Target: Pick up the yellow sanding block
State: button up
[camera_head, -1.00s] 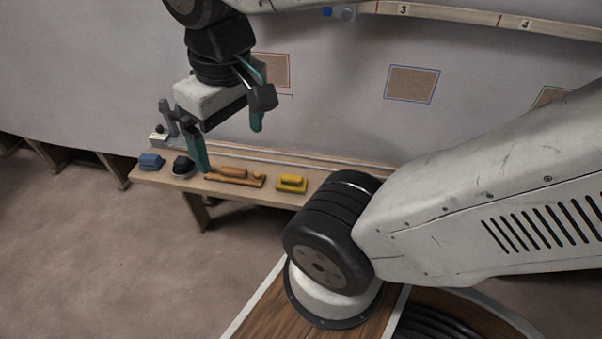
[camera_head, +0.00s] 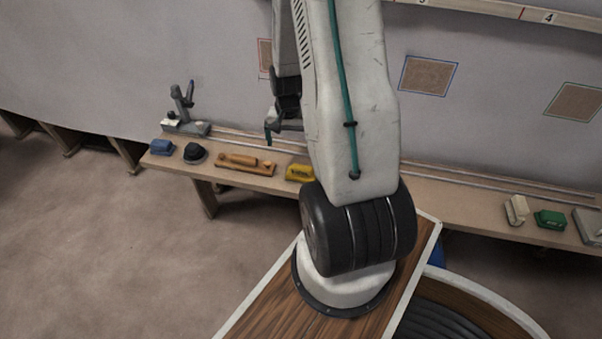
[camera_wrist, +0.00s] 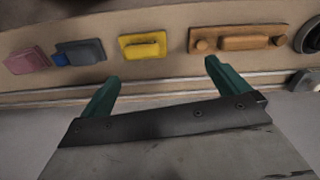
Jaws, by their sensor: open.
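The yellow sanding block (camera_head: 300,172) lies on the wooden bench, partly hidden behind my arm in the head view. In the wrist view the yellow sanding block (camera_wrist: 143,46) shows whole, with a raised grip on a flat base, just beyond and between the lines of my fingers. My gripper (camera_wrist: 160,80) is open and empty, its two green fingers spread apart and not touching the block. In the head view my gripper (camera_head: 275,130) is mostly hidden by my arm, above the bench and near the wall.
A wooden sanding tool (camera_wrist: 238,38) lies beside the block, and a blue-grey block (camera_wrist: 80,52) and a pink block (camera_wrist: 28,60) lie on its other side. A black round tool (camera_head: 194,153), a cream block (camera_head: 516,210) and a green block (camera_head: 550,219) share the bench (camera_head: 455,200).

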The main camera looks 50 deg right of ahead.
aim_at(302, 167)
jog(key=shift+m, duration=0.8)
jog(key=s+d+f, duration=0.1)
jog(key=f, duration=0.2)
jog(key=d+f, duration=0.1)
jog(key=f, duration=0.2)
jog(key=s+d+f, duration=0.1)
jog(key=f, duration=0.2)
jog(key=shift+s+f, duration=0.1)
jog(key=shift+s, duration=0.25)
notch_tip(302, 167, down, 6)
jog(key=shift+s+a+r, duration=0.1)
jog(key=shift+a+r, duration=0.05)
jog(key=shift+r, duration=0.05)
jog(key=c, duration=0.6)
